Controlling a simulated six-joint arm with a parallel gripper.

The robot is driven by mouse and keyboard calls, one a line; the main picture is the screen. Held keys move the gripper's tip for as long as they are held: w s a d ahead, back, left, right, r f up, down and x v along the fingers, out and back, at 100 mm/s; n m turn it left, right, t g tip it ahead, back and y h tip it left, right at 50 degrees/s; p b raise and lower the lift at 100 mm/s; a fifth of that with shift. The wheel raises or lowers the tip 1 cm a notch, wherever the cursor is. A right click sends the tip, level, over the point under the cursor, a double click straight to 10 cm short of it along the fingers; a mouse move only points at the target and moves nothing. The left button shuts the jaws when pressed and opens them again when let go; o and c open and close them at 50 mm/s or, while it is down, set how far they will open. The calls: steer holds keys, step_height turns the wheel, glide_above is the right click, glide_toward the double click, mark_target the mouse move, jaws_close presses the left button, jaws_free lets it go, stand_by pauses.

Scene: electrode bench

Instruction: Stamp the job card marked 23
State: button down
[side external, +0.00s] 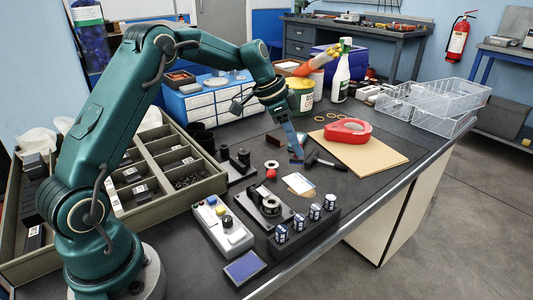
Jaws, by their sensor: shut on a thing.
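My gripper (296,158) reaches down over the middle of the bench, left of the hammer. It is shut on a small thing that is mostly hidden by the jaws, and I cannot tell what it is. A pale card (299,183) lies on the bench just below and in front of my gripper; any number on it is too small to read. A blue pad in a dark frame (245,267) lies at the front edge. A small red object (271,174) stands left of the card. No stamp is clearly recognisable.
A rack with several small labelled cylinders (304,232) stands near the front edge, beside a black fixture (265,211) and a grey button box (222,228). A compartment tray (209,187) fills the left.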

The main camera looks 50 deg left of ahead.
mark_target(294, 160)
steer(key=shift+f, duration=2.95)
steer(key=shift+f, duration=0.65)
steer(key=shift+r, duration=0.1)
steer(key=shift+r, duration=3.5)
